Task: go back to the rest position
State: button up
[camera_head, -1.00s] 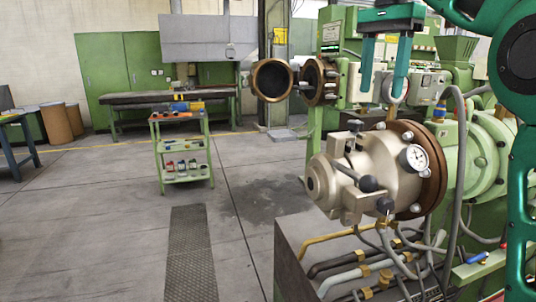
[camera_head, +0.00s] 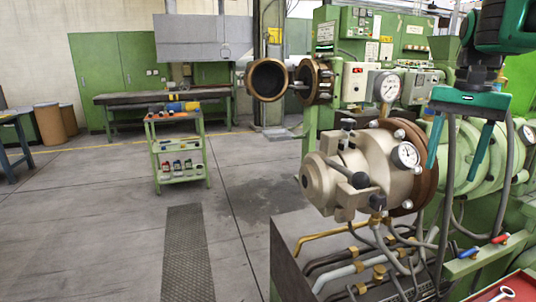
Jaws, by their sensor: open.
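My gripper (camera_head: 453,170) is at the right of the view, pointing down with its two green fingers spread apart and nothing between them. It hangs in front of the green extruder (camera_head: 462,140), just right of the bronze flange (camera_head: 427,185) and the metal extruder head (camera_head: 335,170) with its round gauge (camera_head: 405,154). I cannot tell the exact gap between the fingers and the machine. My arm comes in from the top right corner.
A red tray (camera_head: 515,285) with a wrench (camera_head: 500,294) is at the bottom right, near blue and red handled tools (camera_head: 470,253). Hoses and pipes run below the extruder head. A green cart (camera_head: 180,150) stands on open floor at the left.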

jog(key=s+d+f+n, duration=0.2)
jog(key=s+f+n, duration=0.1)
jog(key=s+f, duration=1.9)
jog(key=shift+s+d+f, duration=0.15)
jog(key=shift+s+f, duration=0.15)
jog(key=shift+f, duration=0.15)
jog(key=shift+w+f, duration=0.2)
jog(key=shift+w, duration=0.45)
